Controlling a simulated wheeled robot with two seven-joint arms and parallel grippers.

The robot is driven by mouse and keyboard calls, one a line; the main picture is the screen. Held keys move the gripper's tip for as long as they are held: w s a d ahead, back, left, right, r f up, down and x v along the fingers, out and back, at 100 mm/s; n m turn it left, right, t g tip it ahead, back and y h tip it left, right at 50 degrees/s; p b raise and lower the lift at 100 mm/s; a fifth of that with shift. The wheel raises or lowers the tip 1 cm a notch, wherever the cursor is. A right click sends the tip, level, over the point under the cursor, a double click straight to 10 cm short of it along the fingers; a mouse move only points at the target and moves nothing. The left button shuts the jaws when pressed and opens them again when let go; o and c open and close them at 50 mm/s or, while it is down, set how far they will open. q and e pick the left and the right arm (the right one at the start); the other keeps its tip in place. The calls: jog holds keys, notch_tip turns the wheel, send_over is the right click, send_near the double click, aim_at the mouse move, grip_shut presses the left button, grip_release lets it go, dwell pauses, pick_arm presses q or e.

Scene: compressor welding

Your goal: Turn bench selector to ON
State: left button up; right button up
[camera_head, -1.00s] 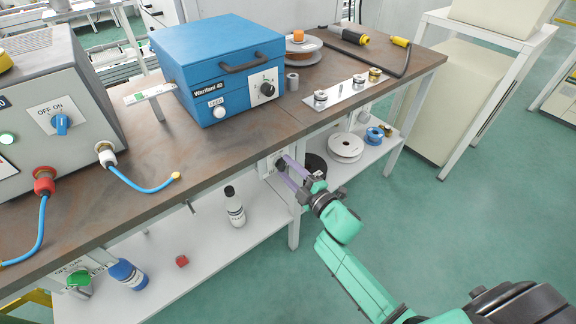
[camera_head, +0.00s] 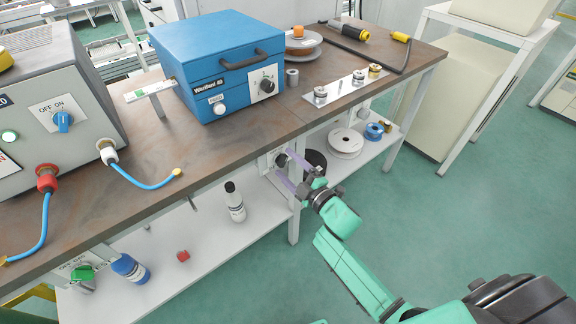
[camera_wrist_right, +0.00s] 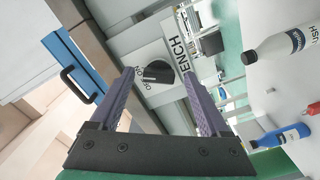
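The bench selector is a black knob (camera_wrist_right: 157,72) on a white plate lettered BENCH, OFF and ON in the right wrist view. In the head view the knob (camera_head: 281,160) sits on the bench's front, under the top's edge. I cannot tell which mark it points to. My right gripper (camera_head: 284,168) is in front of it. In the right wrist view its purple fingers (camera_wrist_right: 158,76) are spread, with the knob showing in the gap between their tips and bare space on both sides. Contact is not visible. My left gripper is not in view.
The brown bench top (camera_head: 160,140) overhangs the selector. A blue box (camera_head: 215,65) with its own dial and a grey unit (camera_head: 60,90) with another OFF/ON knob stand on it. A bottle (camera_head: 234,200) and a wire spool (camera_head: 346,143) are on the lower shelf.

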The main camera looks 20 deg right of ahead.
jog(key=v, duration=1.4)
jog(key=shift+s, duration=0.25)
jog(key=s+d+f+m+g+h+p, duration=0.2)
jog(key=s+d+f+m+g+h, duration=0.15)
jog(key=f, duration=0.75)
jog(key=s+d+f+m+g+h+p, duration=0.25)
jog(key=f+m, duration=0.25)
jog(key=f, duration=0.7)
jog(key=s+f+m+g+p, duration=0.1)
jog(key=s+f+m+g, duration=0.1)
jog(key=s+f+g, duration=0.2)
jog(key=s+f+m+g+p, duration=0.2)
jog(key=s+f+g, duration=0.3)
jog(key=s+f, duration=0.5)
jog(key=s+m, duration=0.1)
jog(key=s, duration=0.7)
jog(key=shift+s+f+g+h, duration=0.3)
jog(key=shift+s+f+h, duration=0.05)
jog(key=shift+s+h, duration=0.05)
